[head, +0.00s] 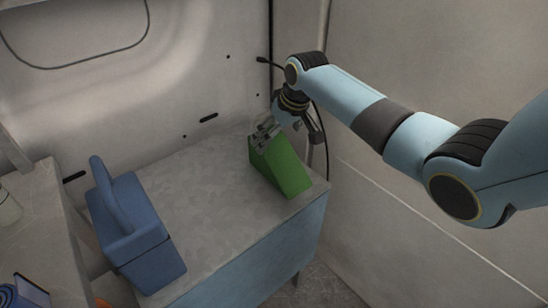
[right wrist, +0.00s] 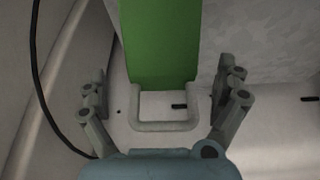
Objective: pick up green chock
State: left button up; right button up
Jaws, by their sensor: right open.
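The green chock (head: 281,167) is a wedge-shaped block on the grey worktop, near its right end, in the head view. In the right wrist view the chock (right wrist: 160,42) is a green slab with a pale grey loop handle (right wrist: 163,126) on its near end. My right gripper (head: 264,137) is at the chock's upper end in the head view. In the right wrist view its two fingers (right wrist: 166,92) are spread, one on each side of the chock and handle, with gaps on both sides. My left gripper is not in view.
A blue case with a handle (head: 138,238) stands on the left of the worktop (head: 205,185). The worktop between it and the chock is clear. Walls rise close behind and to the right. A grey surface (head: 45,225) with small items is at far left.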

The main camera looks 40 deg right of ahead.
aim_at(275, 145)
jog(key=x, duration=0.5)
jog(key=shift+s+a+f+b, duration=0.1)
jog(key=shift+s+f+b, duration=0.15)
jog(key=shift+f+b, duration=0.15)
jog(key=c, duration=1.3)
jog(key=shift+r, duration=0.15)
jog(key=shift+c, duration=0.9)
jog(key=shift+w+r, duration=0.1)
jog(key=shift+r, duration=0.05)
